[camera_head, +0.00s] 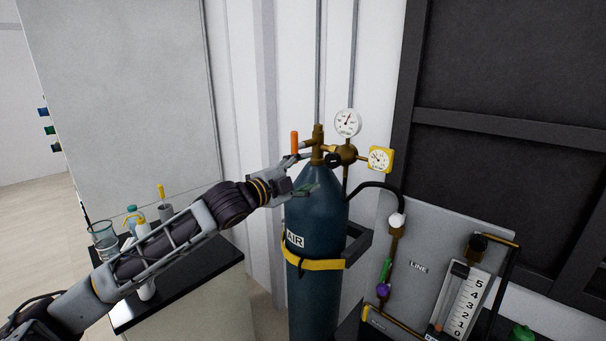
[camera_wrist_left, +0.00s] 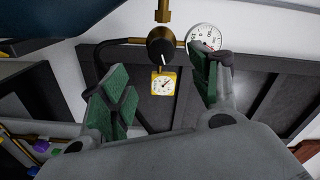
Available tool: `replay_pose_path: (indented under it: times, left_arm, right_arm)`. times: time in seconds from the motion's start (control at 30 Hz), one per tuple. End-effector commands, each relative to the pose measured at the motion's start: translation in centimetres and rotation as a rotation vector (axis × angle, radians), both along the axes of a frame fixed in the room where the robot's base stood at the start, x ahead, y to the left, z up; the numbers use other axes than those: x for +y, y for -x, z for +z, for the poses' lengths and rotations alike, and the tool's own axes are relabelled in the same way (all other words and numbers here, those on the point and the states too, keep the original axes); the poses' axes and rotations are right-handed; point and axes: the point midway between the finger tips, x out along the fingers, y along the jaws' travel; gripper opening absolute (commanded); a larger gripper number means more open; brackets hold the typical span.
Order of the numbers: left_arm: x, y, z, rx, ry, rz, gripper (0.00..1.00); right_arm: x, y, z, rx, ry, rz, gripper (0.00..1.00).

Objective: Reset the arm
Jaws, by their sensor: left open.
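My left arm (camera_head: 160,240) reaches in from the left in the head view. My left gripper (camera_head: 303,183) is at the shoulder of the blue AIR cylinder (camera_head: 318,215), below the orange-handled valve (camera_head: 295,143). In the left wrist view the gripper (camera_wrist_left: 165,95) is open, with green pads on both fingers and nothing between them. The black regulator knob (camera_wrist_left: 160,46) and the yellow gauge (camera_wrist_left: 163,84) show beyond the fingers. Whether the gripper touches the cylinder I cannot tell. My right gripper is not in view.
A round white gauge (camera_head: 347,123) sits above the regulator. A yellow strap (camera_head: 315,263) holds the cylinder. A LINE panel (camera_head: 420,262) with a flowmeter (camera_head: 462,300) stands at right. A black-topped bench (camera_head: 200,275) at left carries a beaker (camera_head: 103,238) and bottles, close to my arm.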

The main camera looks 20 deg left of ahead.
Motion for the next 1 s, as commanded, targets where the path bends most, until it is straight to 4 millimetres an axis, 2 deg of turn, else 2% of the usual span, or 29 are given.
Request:
replay_pose_path:
  times: [0.7,0.87,1.0]
  left_arm:
    - [0.3,-0.1,-0.3,0.006,0.006,0.005,0.62]
    - [1.8,-1.6,-2.4,0.036,0.043,0.035,0.62]
    - [4.1,-3.8,-6.2,0.092,0.105,0.085,0.62]
  right_arm:
    - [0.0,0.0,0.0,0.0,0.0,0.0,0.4]
    - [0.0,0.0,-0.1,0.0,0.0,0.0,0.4]
    - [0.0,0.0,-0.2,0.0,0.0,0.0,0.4]
